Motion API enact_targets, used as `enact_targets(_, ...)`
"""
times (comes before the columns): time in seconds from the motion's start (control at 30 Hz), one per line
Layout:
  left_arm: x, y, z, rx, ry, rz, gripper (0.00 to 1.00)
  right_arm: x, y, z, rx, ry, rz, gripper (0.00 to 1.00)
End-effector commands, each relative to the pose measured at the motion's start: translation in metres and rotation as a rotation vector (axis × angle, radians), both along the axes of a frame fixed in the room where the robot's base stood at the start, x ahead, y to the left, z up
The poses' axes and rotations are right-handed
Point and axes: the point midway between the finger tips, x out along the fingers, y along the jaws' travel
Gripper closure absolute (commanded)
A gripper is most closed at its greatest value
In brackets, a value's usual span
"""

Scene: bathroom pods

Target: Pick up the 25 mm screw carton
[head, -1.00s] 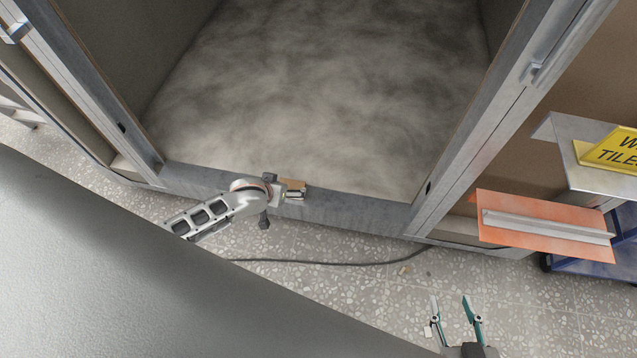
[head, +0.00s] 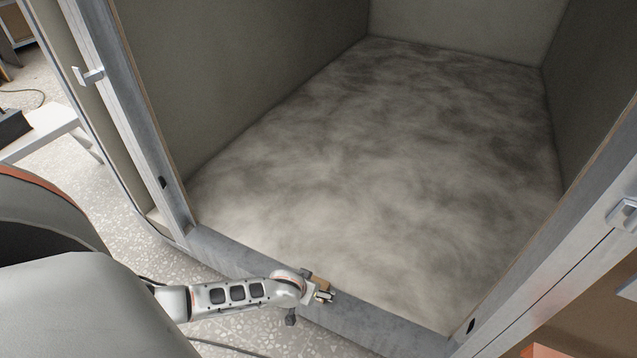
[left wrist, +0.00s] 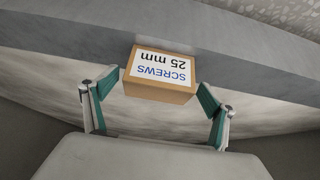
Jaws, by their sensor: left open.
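The 25 mm screw carton (left wrist: 160,72) is a small brown box with a white label reading "SCREWS 25 mm", upside down in the left wrist view. It sits on the grey sill and lies between the fingertips of my left gripper (left wrist: 152,98). The left gripper is open, with a gap visible on the carton's left side; the right fingertip is close to the carton. In the head view the carton (head: 320,284) is a small tan patch at the sill, partly hidden by my left gripper (head: 325,294). My right gripper is not in view.
The grey metal sill (head: 390,330) runs along the pod's front opening. Beyond it, the mottled pod floor (head: 400,180) is empty. Door frame posts (head: 125,100) stand at both sides. A dark cable (head: 225,347) lies on the speckled floor outside.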

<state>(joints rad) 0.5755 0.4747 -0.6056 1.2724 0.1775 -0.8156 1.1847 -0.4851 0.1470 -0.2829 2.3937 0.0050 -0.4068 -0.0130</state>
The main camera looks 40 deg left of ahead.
Motion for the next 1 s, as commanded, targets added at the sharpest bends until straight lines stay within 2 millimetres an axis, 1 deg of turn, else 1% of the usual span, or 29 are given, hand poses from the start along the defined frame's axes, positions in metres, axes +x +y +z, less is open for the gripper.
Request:
enact_targets(0.03,-0.001,0.001,-0.009,0.000,0.006,-0.001,0.15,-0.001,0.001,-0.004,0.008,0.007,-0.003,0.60)
enact_targets(0.07,0.001,0.001,-0.010,0.000,0.004,0.000,0.15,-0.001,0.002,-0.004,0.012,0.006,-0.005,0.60)
enact_targets(0.2,0.007,0.001,-0.008,0.000,-0.002,-0.001,0.15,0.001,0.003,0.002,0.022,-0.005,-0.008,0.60)
enact_targets(0.37,0.009,0.001,-0.006,-0.001,-0.005,0.000,0.15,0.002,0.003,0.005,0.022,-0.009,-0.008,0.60)
enact_targets(0.4,0.009,0.001,-0.006,-0.001,-0.005,0.000,0.20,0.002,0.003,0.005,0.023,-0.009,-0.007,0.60)
enact_targets(0.43,0.009,0.001,-0.006,-0.001,-0.005,0.000,0.28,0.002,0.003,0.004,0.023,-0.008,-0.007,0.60)
enact_targets(0.47,0.008,0.001,-0.006,-0.001,-0.005,0.000,0.35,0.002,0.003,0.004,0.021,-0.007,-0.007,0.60)
enact_targets(0.5,0.008,0.001,-0.006,-0.001,-0.005,0.000,0.46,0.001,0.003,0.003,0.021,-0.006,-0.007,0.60)
enact_targets(0.57,0.008,0.001,-0.006,-0.001,-0.005,0.000,0.61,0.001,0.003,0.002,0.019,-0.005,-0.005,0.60)
enact_targets(0.6,0.008,0.001,-0.006,-0.001,-0.005,0.000,0.65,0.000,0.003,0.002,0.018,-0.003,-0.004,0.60)
enact_targets(0.87,0.009,0.001,-0.005,-0.001,-0.005,0.000,0.65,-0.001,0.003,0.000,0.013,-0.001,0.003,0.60)
enact_targets(1.0,0.011,0.001,0.003,-0.001,-0.009,-0.001,0.65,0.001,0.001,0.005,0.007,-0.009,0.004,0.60)
